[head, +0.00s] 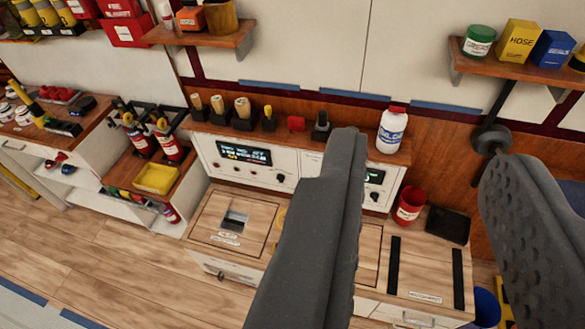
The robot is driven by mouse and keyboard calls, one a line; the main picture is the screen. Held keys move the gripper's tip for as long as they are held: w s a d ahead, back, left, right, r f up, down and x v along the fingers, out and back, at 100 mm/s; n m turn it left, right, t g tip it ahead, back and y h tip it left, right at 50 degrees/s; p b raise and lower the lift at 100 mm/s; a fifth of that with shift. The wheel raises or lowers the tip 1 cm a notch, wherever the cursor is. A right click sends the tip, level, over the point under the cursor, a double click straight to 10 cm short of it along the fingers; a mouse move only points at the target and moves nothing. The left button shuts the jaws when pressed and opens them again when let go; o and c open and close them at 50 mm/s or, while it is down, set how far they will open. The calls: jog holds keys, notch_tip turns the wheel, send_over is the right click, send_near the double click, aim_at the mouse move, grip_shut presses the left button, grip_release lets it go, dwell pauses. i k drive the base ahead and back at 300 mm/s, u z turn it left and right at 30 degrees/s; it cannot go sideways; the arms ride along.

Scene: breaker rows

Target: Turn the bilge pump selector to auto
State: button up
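My gripper (424,150) is open, its two dark grey fingers wide apart in the foreground with nothing between them. Beyond it, a white control panel (203,150) stands against the wood wall. It has a lit display (244,153), a row of small controls below it and a dark knob (280,178). A second display (375,176) with a dark knob (375,196) shows just right of the left finger. That finger hides the panel's middle. The labels are too small to read, so I cannot tell which control is the bilge pump selector or how it is set.
A white bottle (391,132) stands on the ledge above the panel. Fire extinguishers (168,147) and a yellow tray (156,178) are at left. Floor is open at lower left.

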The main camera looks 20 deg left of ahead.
aim_at(280, 178)
jog(key=u, duration=0.35)
jog(key=i, duration=0.9)
jog(key=u, duration=0.75)
